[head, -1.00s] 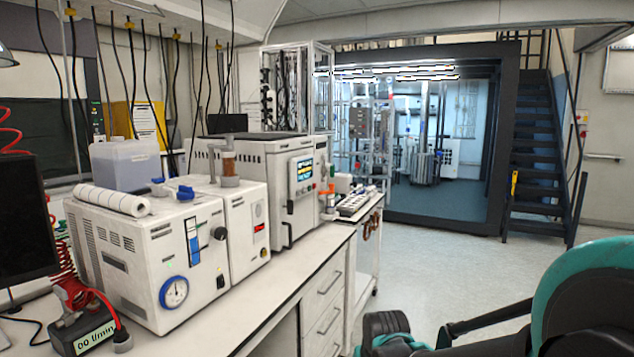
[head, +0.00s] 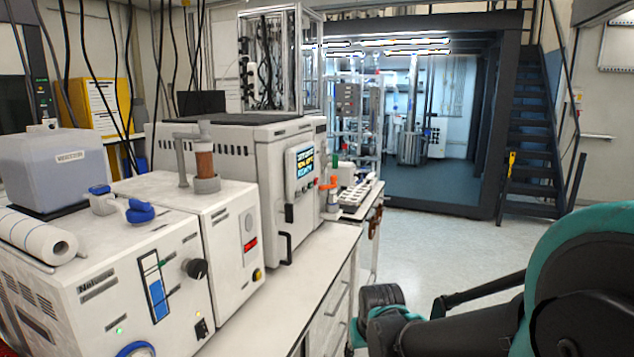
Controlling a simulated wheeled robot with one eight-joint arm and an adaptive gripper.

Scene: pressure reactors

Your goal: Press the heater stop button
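I cannot make out a control labelled as the heater stop button. A large white unit (head: 270,190) carries a lit touch screen (head: 301,170) with coloured lines too small to read. A narrower white unit (head: 232,235) in front of it has a small red display (head: 250,245) and a small yellow-orange knob or button (head: 257,275). My teal and dark arm fills the lower right, off the bench and apart from these units. No gripper fingers can be made out.
A white bench (head: 318,268) bears the units; its front strip is clear. The nearest unit (head: 150,270) has blue-capped fittings and a paper roll on top. A cart (head: 352,214) stands past the bench. Open floor (head: 440,235) lies to the right, before dark stairs (head: 530,140).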

